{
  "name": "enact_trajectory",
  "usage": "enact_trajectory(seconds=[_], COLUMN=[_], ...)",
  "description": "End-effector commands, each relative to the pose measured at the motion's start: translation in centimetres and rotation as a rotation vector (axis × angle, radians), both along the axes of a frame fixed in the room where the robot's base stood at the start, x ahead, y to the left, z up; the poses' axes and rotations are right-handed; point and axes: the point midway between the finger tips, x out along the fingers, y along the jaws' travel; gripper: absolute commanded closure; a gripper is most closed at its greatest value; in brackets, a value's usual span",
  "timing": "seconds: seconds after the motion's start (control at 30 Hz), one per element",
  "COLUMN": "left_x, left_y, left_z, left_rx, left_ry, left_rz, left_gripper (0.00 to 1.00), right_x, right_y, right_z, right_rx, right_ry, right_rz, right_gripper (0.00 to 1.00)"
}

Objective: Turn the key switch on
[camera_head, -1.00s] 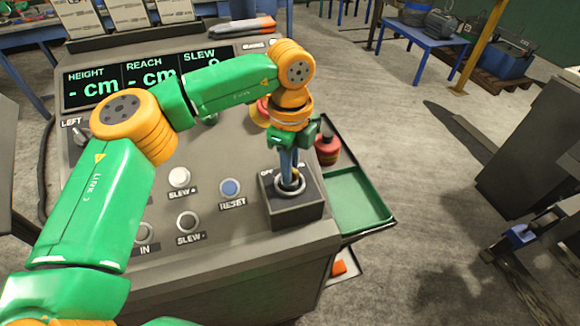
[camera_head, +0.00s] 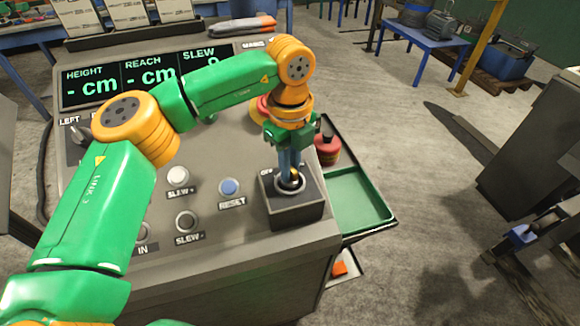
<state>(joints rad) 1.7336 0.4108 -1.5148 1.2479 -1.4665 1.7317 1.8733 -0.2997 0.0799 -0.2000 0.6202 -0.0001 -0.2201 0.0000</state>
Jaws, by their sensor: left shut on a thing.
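The key switch (camera_head: 291,208) is a dark box with a round metal ring on top, at the right front corner of the grey control panel. My left gripper (camera_head: 290,177) points down onto it, its fingers shut on the key (camera_head: 295,176), of which a small yellowish part shows at the ring. The fingers hide most of the key and part of the box's label. The display (camera_head: 150,75) reads "- cm" under HEIGHT and REACH; the SLEW value is partly hidden by my arm. My right gripper is not in view.
A blue RESET button (camera_head: 229,187) and a white SLEW button (camera_head: 177,176) sit left of the switch. A green tray (camera_head: 358,200) and a red knob-like object (camera_head: 327,150) are at the panel's right. Open floor lies beyond.

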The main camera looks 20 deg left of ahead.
Motion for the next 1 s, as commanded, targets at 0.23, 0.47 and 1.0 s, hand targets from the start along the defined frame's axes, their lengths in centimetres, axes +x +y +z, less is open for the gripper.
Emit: enact_trajectory(seconds=[0.23,0.47,1.0], left_x=[-0.04,-0.05,-0.05], left_y=[0.01,-0.02,0.02], left_z=[-0.14,-0.13,-0.11], left_rx=[0.002,0.0,0.001], left_ry=[0.003,0.003,0.003], left_rz=[-0.13,-0.246,-0.499], left_gripper=[1.0,1.0,1.0], right_x=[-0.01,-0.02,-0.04], right_y=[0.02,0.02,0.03], right_z=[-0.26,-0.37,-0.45], right_rx=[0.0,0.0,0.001], right_ry=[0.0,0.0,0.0], right_rz=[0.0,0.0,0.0], right_gripper=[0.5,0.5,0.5])
